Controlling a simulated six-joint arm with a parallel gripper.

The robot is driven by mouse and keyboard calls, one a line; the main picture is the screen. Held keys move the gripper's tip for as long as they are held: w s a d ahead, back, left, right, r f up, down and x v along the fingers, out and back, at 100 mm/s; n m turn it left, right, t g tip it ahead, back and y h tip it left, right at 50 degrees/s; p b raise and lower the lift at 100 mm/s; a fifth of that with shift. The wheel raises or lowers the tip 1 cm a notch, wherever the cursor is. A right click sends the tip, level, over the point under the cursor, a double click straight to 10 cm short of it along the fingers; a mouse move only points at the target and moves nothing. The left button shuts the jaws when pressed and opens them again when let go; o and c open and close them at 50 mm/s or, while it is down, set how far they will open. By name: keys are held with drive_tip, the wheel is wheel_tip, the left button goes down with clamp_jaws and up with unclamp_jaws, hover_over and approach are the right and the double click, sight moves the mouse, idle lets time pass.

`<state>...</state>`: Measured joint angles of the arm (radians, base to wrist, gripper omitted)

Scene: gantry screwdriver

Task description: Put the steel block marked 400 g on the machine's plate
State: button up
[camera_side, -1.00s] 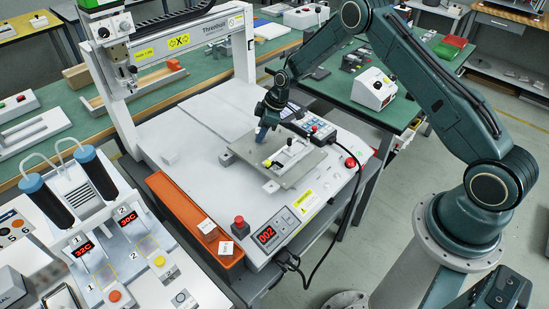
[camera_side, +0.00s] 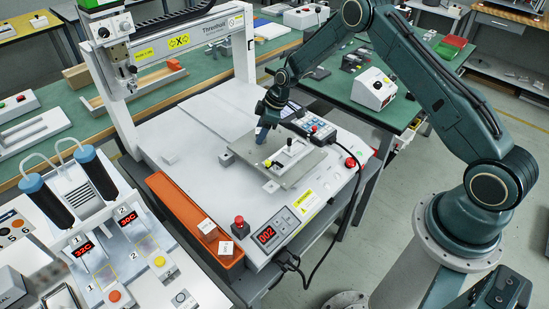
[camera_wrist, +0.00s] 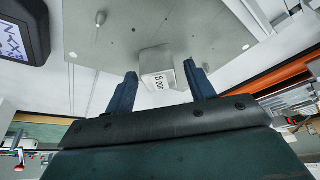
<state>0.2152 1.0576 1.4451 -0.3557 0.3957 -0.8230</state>
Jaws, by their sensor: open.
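The steel block marked 400 g (camera_wrist: 156,58) is on the grey metal plate (camera_wrist: 105,45) in the wrist view. My gripper (camera_wrist: 161,70) is open, with one blue finger to each side of the block and gaps between. The block lies at or just beyond the fingertips. In the side view my gripper (camera_side: 262,136) points down over the back left part of the machine's plate (camera_side: 290,182). The block is not clearly seen there, hidden at or behind the fingers.
Two small light blocks (camera_side: 207,226) (camera_side: 225,247) stand in the orange tray (camera_side: 180,212) at the machine's front left. A fixture with a black knob (camera_side: 289,146) and a keypad pendant (camera_side: 318,128) are right of my gripper. The machine's gantry post (camera_side: 112,105) stands left.

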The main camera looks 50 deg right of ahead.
drive_tip(key=v, duration=1.1)
drive_tip(key=shift+r, duration=0.3)
drive_tip(key=shift+s+r, duration=0.1)
drive_tip(key=s+a+r+m+t+h, duration=0.1)
drive_tip(key=s+a+r+m, duration=0.15)
drive_tip(key=s+r, duration=0.65)
drive_tip(key=s+a+r+m+h, duration=0.1)
drive_tip(key=s+a+r+m, duration=0.15)
drive_tip(key=s+r, duration=0.7)
drive_tip(key=s+a+r+m, duration=0.1)
drive_tip(key=s+r+m, duration=0.1)
drive_tip(key=s, duration=0.7)
drive_tip(key=s+a+r+m+t+h, duration=0.1)
drive_tip(key=s+r+m, duration=0.1)
drive_tip(key=s, duration=0.8)
drive_tip(key=shift+s+r, duration=0.15)
drive_tip(key=shift+r, duration=0.4)
